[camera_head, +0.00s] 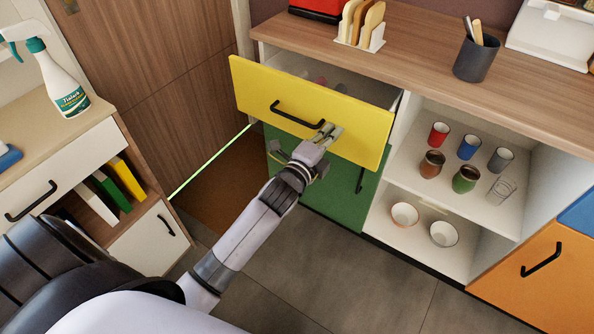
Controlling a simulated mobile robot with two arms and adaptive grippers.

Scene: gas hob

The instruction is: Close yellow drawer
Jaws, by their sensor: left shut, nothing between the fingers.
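The yellow drawer (310,101) is pulled well out of the counter cabinet, in the upper middle of the head view. Its black bar handle (296,116) is on the front panel. Some small items show inside behind the front, too small to name. My left gripper (331,131) is shut and empty at the drawer front, just right of the handle's right end. Its fingers overlap the yellow panel in the picture; I cannot tell whether they touch it. My right gripper is not in view.
A green door (341,190) is below the drawer. Open shelves (420,187) with cups and bowls stand to the right, beside an orange front (545,275). A wooden worktop (420,55) is above. A white cabinet (75,165) with a spray bottle (62,85) is at left. Grey floor (330,270) is clear.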

